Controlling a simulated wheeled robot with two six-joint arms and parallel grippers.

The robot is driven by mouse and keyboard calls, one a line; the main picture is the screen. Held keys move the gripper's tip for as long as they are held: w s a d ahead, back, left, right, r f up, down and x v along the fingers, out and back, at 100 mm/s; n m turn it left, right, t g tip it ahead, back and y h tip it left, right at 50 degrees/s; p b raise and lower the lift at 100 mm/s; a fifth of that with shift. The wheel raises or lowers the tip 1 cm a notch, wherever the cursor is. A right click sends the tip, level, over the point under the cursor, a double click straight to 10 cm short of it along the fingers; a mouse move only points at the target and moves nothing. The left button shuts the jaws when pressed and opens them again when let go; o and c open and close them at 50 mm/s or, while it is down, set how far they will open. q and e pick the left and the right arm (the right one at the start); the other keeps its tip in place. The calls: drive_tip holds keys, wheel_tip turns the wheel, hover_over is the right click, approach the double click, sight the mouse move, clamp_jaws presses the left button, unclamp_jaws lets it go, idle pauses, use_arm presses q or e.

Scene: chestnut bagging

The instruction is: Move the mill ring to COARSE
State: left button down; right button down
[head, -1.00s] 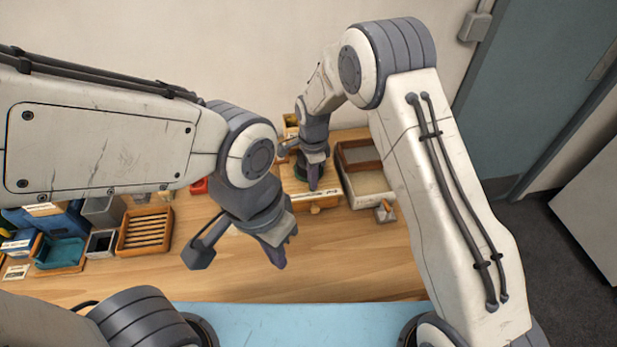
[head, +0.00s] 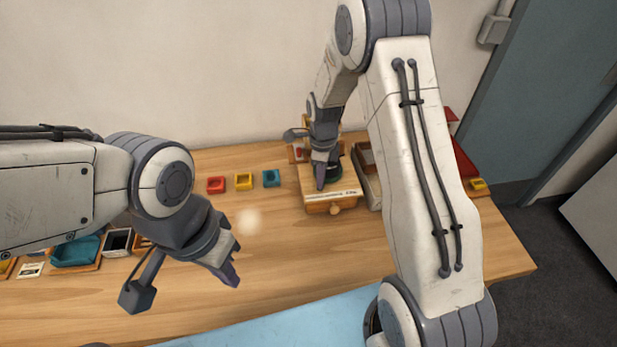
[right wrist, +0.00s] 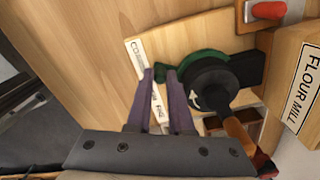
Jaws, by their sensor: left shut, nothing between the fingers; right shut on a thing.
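The flour mill (head: 334,207) is a wooden box with a knobbed drawer on the table. Its green mill ring (right wrist: 203,62) circles a black hub, and its tab lies between my right fingertips. The ring also shows in the head view (head: 335,174), partly hidden by my gripper. My right gripper (right wrist: 160,74) is shut on the ring's tab; it also shows in the head view (head: 320,186). A white scale strip (right wrist: 137,58) beside the ring begins with "CO" near the tab; its rest is partly hidden. My left gripper (head: 233,279) is shut and empty above the table.
Red (head: 216,185), yellow (head: 243,181) and teal (head: 271,178) small trays stand left of the mill. A wooden-framed tray (head: 367,187) is at its right, partly behind my arm. The middle of the table is clear.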

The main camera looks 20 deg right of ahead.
drive_tip(key=shift+w+r, duration=0.1)
drive_tip(key=shift+w, duration=0.05)
drive_tip(key=c, duration=1.1)
unclamp_jaws()
drive_tip(key=shift+r+b, duration=1.2)
drive_tip(key=shift+r, duration=4)
